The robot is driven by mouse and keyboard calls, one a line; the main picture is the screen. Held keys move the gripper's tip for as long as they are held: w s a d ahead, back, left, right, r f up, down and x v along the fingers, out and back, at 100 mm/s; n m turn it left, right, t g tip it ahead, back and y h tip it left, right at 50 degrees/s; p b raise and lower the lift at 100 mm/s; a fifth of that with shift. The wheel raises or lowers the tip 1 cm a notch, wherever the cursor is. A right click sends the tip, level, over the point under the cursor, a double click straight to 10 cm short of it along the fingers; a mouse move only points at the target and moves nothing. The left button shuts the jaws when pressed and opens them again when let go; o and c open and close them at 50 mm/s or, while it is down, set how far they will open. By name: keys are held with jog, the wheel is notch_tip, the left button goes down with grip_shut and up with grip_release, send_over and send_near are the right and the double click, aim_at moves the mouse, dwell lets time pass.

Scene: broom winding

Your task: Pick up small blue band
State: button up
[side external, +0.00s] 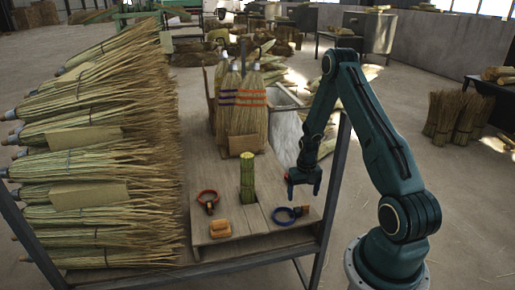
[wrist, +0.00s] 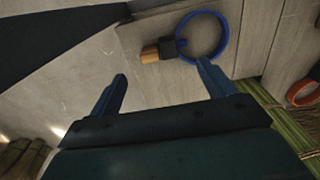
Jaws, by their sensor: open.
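The small blue band (side external: 285,216) is a ring with a dark clasp, lying flat on the wooden board at the right of the bench. In the wrist view the blue band (wrist: 228,38) lies beyond my fingertips, ahead and to the right, with its dark and tan clasp (wrist: 160,50) on its left side. My gripper (side external: 303,192) is above the board, just over the band's right side. In the wrist view my gripper (wrist: 161,70) has its two blue fingers spread apart with nothing between them.
A green stalk bundle (side external: 247,178) stands upright beside the band. Brooms (side external: 240,105) stand behind, and a large broom pile (side external: 90,160) fills the left side.

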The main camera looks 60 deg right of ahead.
jog(key=shift+f, duration=0.95)
jog(key=shift+a+f, duration=0.1)
jog(key=shift+f, duration=2.5)
jog(key=c, duration=1.1)
